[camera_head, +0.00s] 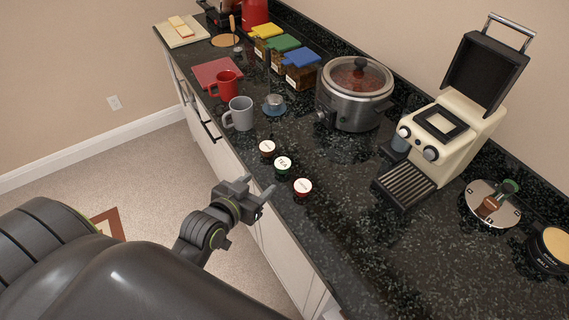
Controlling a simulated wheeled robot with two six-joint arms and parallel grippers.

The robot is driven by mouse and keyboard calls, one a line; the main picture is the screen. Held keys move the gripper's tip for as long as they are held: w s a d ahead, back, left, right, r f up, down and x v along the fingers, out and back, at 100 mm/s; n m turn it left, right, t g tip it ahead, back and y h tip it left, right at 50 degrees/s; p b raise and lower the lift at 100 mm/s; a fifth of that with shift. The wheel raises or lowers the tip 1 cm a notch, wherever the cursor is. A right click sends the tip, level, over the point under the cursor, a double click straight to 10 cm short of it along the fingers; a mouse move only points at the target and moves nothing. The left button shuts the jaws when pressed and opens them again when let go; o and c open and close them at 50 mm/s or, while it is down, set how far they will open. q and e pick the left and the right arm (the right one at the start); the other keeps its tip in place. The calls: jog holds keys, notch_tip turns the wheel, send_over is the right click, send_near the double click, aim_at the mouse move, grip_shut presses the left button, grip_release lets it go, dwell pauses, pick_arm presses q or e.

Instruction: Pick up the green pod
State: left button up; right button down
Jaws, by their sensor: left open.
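The green pod (282,165) stands on the dark speckled counter near its front edge, with a white lid on top. It sits in a row between a brown-rimmed pod (267,148) and a red pod (302,187). My left gripper (258,190) is open and empty, at the counter's front edge, below and left of the green pod in the picture and apart from it. My right gripper is not in view.
A grey mug (239,114) and a red mug (224,84) stand farther along the counter. A slow cooker (354,95) stands behind the pods, and a cream coffee machine (445,140) to the right.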

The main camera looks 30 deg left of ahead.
aim_at(281, 165)
pick_arm(q)
jog(key=p+x, duration=0.1)
jog(key=x, duration=0.7)
jog(key=shift+w+d+f+p, duration=0.1)
jog(key=shift+w+f+p, duration=0.05)
jog(key=shift+w+p, duration=0.2)
jog(key=shift+w, duration=0.35)
jog(key=p+x, duration=0.1)
jog(key=x, duration=0.2)
jog(key=shift+p, duration=0.3)
jog(key=shift+w+f, duration=0.4)
jog(key=shift+w, duration=0.2)
jog(key=shift+c, duration=0.4)
jog(key=c, duration=0.6)
